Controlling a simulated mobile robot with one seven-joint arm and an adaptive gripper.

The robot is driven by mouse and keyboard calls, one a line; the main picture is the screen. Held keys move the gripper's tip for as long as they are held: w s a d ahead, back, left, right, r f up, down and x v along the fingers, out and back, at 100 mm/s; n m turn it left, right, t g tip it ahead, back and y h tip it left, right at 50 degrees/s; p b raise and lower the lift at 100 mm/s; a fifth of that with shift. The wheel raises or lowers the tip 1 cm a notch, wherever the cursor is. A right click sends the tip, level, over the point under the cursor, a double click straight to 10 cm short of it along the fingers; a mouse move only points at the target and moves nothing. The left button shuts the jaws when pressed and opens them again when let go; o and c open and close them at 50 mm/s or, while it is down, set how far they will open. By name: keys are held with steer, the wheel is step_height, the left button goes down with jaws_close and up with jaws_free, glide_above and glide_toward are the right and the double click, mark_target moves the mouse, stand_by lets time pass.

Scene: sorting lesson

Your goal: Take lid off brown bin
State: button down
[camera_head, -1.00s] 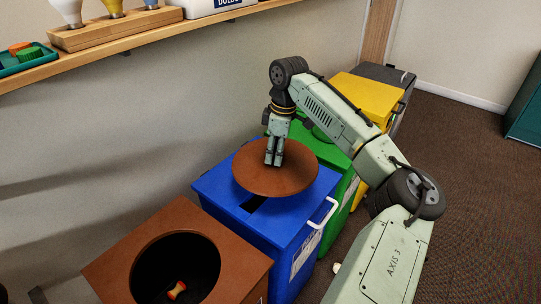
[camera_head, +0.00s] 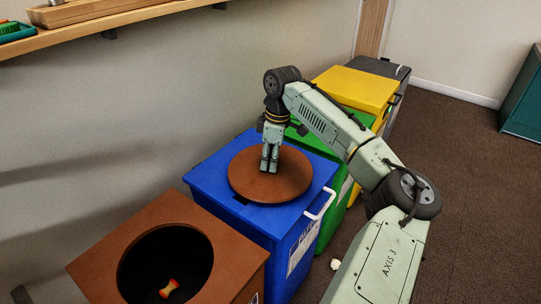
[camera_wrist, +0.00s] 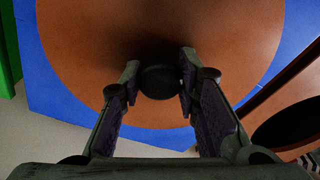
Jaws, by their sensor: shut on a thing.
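The brown bin (camera_head: 92,262) stands at the front left with its round top opening uncovered; an apple core (camera_head: 169,288) shows inside. The round brown lid (camera_head: 296,176) is over the blue bin's top, apart from the brown bin. My gripper (camera_head: 269,168) points down at the lid's middle. In the wrist view, the fingers of my gripper (camera_wrist: 160,85) are shut on the lid's dark knob (camera_wrist: 160,81), and the lid (camera_wrist: 85,55) spreads out beneath. I cannot tell for certain whether the lid touches the blue bin.
The blue bin (camera_head: 291,232) has a white handle at its right. Green (camera_head: 331,150), yellow (camera_head: 352,87) and grey (camera_head: 376,68) bins follow behind it. A shelf (camera_head: 128,21) runs along the wall. Carpet (camera_head: 462,160) at the right is clear.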

stand_by(0.3)
steer(key=c, duration=1.1)
jaws_free()
steer(key=shift+o, duration=0.5)
steer(key=o, duration=0.4)
steer(key=shift+c, duration=0.2)
steer(key=shift+r, duration=0.1)
steer(key=shift+r+p, duration=3.5)
steer(key=shift+f, duration=0.1)
